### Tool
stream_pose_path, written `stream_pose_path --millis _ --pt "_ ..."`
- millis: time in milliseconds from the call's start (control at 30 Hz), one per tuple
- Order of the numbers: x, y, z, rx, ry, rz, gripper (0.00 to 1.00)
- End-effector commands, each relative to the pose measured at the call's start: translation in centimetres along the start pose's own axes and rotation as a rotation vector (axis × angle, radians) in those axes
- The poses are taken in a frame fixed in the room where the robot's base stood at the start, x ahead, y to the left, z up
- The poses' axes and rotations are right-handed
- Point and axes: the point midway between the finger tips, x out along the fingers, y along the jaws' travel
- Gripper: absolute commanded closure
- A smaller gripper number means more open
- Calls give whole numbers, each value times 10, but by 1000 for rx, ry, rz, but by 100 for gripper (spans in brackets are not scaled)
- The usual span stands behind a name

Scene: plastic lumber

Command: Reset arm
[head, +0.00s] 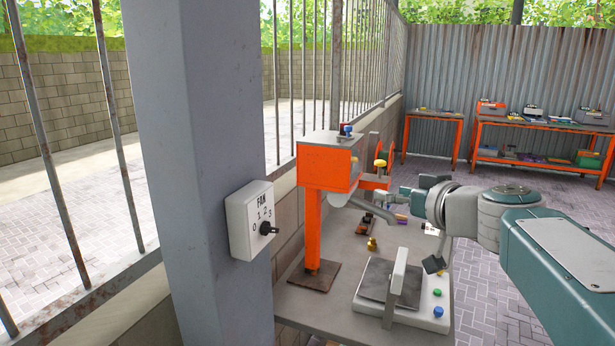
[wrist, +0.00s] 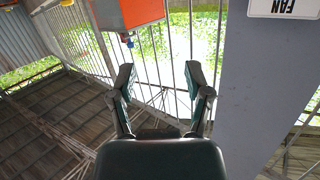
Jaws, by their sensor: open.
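My arm comes in from the right in the head view. My gripper (head: 390,204) is in front of the orange machine (head: 328,160), above the grey workbench (head: 300,305), partly hidden by its own wrist. In the wrist view my gripper (wrist: 160,82) has its two fingers spread apart with nothing between them. That view is upside down, with the orange machine (wrist: 125,12) at the top and apart from the fingers.
A fan switch box (head: 250,218) is on the grey pillar (head: 200,150) left of the workbench. On the bench stand a white device (head: 415,312) with coloured buttons and a small brass piece (head: 372,244). Orange tables (head: 545,125) stand at the back. Open paving lies between.

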Motion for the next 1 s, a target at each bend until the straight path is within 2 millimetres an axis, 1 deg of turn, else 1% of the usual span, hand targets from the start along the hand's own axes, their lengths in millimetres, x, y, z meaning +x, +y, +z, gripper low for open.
stream_pose_path --millis 33,67,167,267,300,333,500,567,600,700,800,900,1000 --pt "-4 -9 9 9 -33 -10 36" --pt "-5 -14 14 17 -53 -15 36" --pt "-14 -32 39 49 -144 -31 36" --pt "-29 -54 72 86 -264 -32 36" --pt "-36 -63 87 101 -317 -25 36" --pt "-42 -68 98 112 -356 -19 36" --pt "-80 -89 160 167 -565 68 36" --pt "-95 -92 181 183 -629 116 36" --pt "-105 -93 195 189 -669 152 36" --pt "-130 -93 225 204 -751 252 36" --pt "-150 -89 247 209 -802 346 36" --pt "-162 -85 259 212 -824 412 36" --pt "-167 -83 264 212 -832 441 36"
